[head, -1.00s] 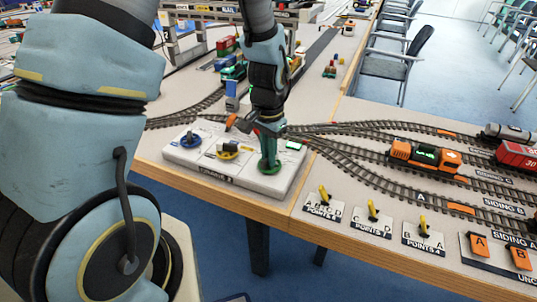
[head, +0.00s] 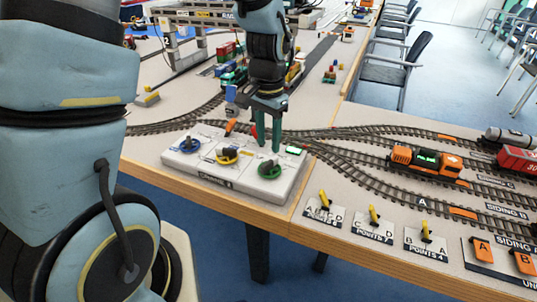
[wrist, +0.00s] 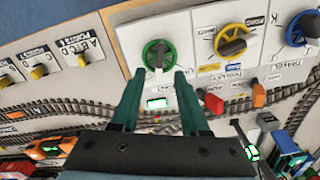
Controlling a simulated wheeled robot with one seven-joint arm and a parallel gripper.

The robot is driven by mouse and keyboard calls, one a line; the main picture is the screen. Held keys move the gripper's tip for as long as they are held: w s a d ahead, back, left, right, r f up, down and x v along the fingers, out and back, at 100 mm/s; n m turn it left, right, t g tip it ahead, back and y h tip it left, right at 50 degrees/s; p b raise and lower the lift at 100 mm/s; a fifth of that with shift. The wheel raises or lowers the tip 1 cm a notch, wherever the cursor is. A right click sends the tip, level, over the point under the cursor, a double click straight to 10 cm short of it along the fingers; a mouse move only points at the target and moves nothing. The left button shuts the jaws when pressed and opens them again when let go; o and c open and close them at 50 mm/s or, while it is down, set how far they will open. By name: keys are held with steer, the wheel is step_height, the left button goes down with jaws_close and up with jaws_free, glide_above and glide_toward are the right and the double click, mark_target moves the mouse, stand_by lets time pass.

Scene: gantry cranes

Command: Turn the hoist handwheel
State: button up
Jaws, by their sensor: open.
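The crane control box (head: 212,171) is a pale panel at the table's front edge with blue, yellow and green handwheels. The green handwheel (head: 270,170) is at its right end; it also shows in the wrist view (wrist: 158,54) with a dark centre. The labels beside the wheels are too small to read surely. My gripper (head: 265,148) points down just above and behind the green wheel, apart from it. In the wrist view my gripper (wrist: 159,74) has its two green fingers spread, with nothing between them.
The yellow handwheel (head: 227,156) and blue handwheel (head: 190,144) sit left of the green one. Tracks with an orange locomotive (head: 427,161) run right. Yellow points levers (head: 374,214) line the front.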

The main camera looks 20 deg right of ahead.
mark_target(269, 162)
steer(key=shift+r, duration=2.05)
